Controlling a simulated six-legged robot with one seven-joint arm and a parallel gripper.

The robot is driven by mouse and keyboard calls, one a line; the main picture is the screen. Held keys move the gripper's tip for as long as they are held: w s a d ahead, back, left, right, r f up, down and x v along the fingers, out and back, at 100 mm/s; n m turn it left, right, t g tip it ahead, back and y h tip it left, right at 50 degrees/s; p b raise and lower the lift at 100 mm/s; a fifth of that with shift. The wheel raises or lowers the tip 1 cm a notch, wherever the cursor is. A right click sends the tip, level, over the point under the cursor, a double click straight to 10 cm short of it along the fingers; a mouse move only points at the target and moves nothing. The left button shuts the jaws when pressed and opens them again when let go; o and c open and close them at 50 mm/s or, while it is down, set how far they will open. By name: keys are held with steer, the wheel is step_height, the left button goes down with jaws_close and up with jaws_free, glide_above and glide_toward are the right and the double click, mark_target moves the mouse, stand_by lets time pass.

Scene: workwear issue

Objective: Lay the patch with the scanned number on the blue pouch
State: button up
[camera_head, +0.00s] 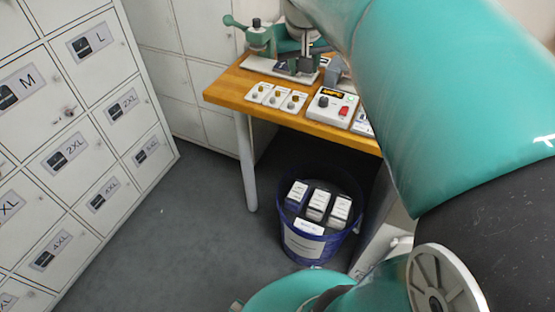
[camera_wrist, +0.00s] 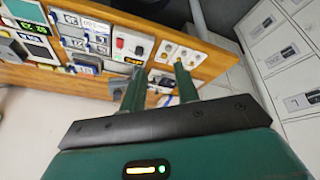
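My gripper (camera_wrist: 158,72) shows in the wrist view with its two dark green fingers apart and nothing clear between them. Several white number patches or cards lie on the table left of the fingers, such as one patch (camera_wrist: 87,64) and another (camera_wrist: 95,25). Their numbers are too small to read surely. I cannot make out the blue pouch for certain. In the head view my arm hides the table's right part.
On the table (camera_head: 226,86) stand a green lever press (camera_head: 260,37), several white cards with round knobs (camera_head: 276,97) and a white box with a red button (camera_head: 332,106). A blue bin (camera_head: 303,245) holding boxes stands below. Lockers (camera_head: 75,150) line the left; the floor between is clear.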

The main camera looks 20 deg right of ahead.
steer(key=s+a+f+n+y, duration=0.1)
steer(key=s+a+f, duration=0.3)
steer(key=s+a, duration=0.2)
steer(key=s+a+f+n+t+y, duration=0.1)
steer(key=s+a+f, duration=0.3)
steer(key=s, duration=0.6)
steer(key=a+n, duration=0.1)
steer(key=a, duration=0.1)
steer(key=shift+a+f+t+y, duration=0.3)
steer(key=shift+a, duration=0.1)
